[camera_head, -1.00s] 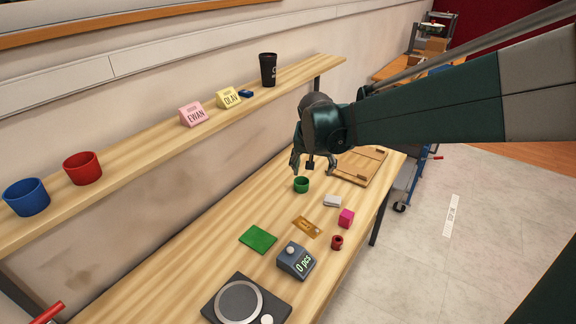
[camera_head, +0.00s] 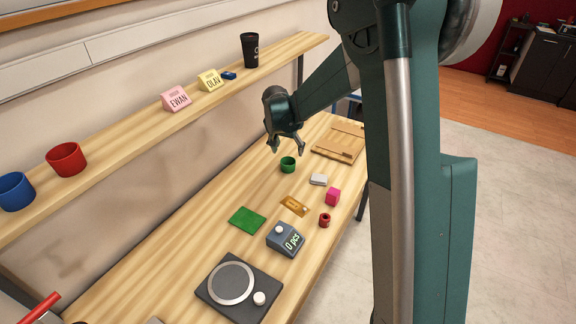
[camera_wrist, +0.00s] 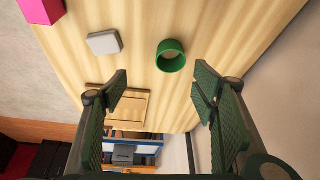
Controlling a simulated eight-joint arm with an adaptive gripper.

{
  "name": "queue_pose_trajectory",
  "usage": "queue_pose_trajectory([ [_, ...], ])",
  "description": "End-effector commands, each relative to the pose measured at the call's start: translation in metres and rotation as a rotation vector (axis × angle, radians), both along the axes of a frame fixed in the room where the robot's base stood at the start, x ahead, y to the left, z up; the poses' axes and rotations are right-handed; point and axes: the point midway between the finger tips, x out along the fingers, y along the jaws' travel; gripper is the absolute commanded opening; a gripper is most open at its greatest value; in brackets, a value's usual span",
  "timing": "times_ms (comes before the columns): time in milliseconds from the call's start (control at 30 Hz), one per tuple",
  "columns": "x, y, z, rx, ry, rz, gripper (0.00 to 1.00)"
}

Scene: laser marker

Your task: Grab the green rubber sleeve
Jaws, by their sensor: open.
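The green rubber sleeve (camera_head: 288,165) is a short, hollow ring standing upright on the wooden table. In the wrist view the green sleeve (camera_wrist: 171,57) lies beyond the fingertips, between their lines, with its round opening visible. My gripper (camera_head: 287,147) is open and empty, just above the sleeve and apart from it. Its two green padded fingers also show in the wrist view (camera_wrist: 160,80), spread wide.
A white block (camera_head: 318,180), pink cube (camera_head: 333,196), red sleeve (camera_head: 324,220) and gold card (camera_head: 294,205) lie nearby on the table (camera_head: 190,245). A wooden board (camera_head: 338,143) lies behind. A shelf (camera_head: 130,125) runs along the wall at left.

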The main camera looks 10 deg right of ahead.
Motion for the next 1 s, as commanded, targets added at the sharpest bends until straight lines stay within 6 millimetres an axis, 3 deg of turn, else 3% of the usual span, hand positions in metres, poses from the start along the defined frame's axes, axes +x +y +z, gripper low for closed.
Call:
queue_pose_trajectory([
  [200,0.028,0.001,-0.034,-0.002,0.009,-0.047,0.58],
  [400,0.043,0.001,-0.057,-0.006,0.013,-0.079,0.58],
  [1000,0.049,0.000,-0.068,-0.006,0.014,-0.092,0.58],
])
